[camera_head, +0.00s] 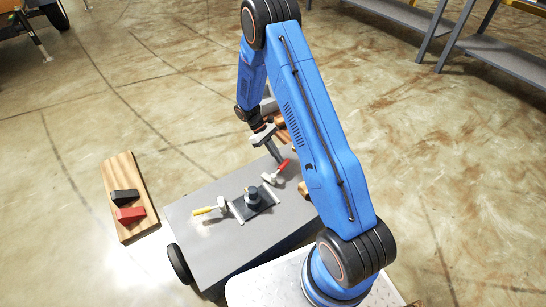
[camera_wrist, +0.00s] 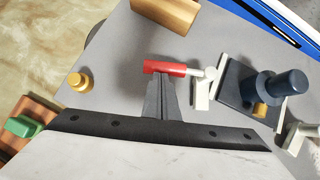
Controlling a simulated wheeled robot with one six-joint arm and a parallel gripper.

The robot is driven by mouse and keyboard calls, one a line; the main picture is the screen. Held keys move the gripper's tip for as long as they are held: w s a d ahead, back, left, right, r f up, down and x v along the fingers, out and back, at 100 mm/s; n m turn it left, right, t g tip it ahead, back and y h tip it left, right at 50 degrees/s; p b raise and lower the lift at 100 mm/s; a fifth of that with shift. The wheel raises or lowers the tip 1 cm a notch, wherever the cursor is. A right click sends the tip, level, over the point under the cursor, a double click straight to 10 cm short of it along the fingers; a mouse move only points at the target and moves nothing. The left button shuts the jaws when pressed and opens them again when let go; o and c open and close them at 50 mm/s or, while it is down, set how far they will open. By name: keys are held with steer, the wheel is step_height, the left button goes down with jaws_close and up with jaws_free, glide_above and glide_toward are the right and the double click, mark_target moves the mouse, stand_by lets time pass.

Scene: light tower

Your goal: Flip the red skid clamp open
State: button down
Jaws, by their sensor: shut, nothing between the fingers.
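The red clamp (camera_head: 276,173) sits near the far right part of the grey table top, with a red grip and a pale metal body. In the wrist view its red handle (camera_wrist: 168,68) points left, away from the dark plate. My gripper (camera_head: 277,157) is over the table beside the red handle. In the wrist view my gripper (camera_wrist: 158,80) is shut and empty, its tips at the handle's near edge. I cannot tell whether they touch it. A dark plate (camera_wrist: 232,88) with a round post (camera_wrist: 285,85) lies beside the clamp.
A yellow-handled clamp (camera_head: 209,210) is on the plate's other side. A yellow knob (camera_wrist: 79,82), a wooden block (camera_wrist: 168,10) and a green piece (camera_wrist: 22,127) surround the gripper. A wooden board (camera_head: 130,185) with black and red blocks lies on the floor left.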

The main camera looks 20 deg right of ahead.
steer(key=shift+s+d+m+y, duration=0.3)
steer(key=shift+d+m, duration=0.1)
steer(key=shift+m, duration=0.2)
steer(key=shift+s+g, duration=0.1)
steer(key=shift+g, duration=0.2)
steer(key=v, duration=1.7)
steer(key=shift+w+r, duration=0.2)
steer(key=shift+r, duration=0.05)
steer(key=shift+r, duration=0.1)
steer(key=s+r+m+t+y, duration=0.1)
steer(key=s+r+t, duration=0.2)
steer(key=s+r, duration=0.8)
steer(key=s+r+m+t+y, duration=0.1)
steer(key=s+r+t, duration=0.35)
steer(key=r, duration=1.05)
steer(key=s+r+m+t, duration=0.1)
steer(key=s+r+t, duration=0.1)
steer(key=s, duration=1.1)
steer(key=s+r+m+t+y, duration=0.1)
steer(key=s+r+t, duration=0.1)
steer(key=s, duration=1.2)
steer(key=shift+a+r+m+t, duration=0.15)
steer(key=shift+a+m+t, duration=0.2)
steer(key=shift+a+m, duration=0.1)
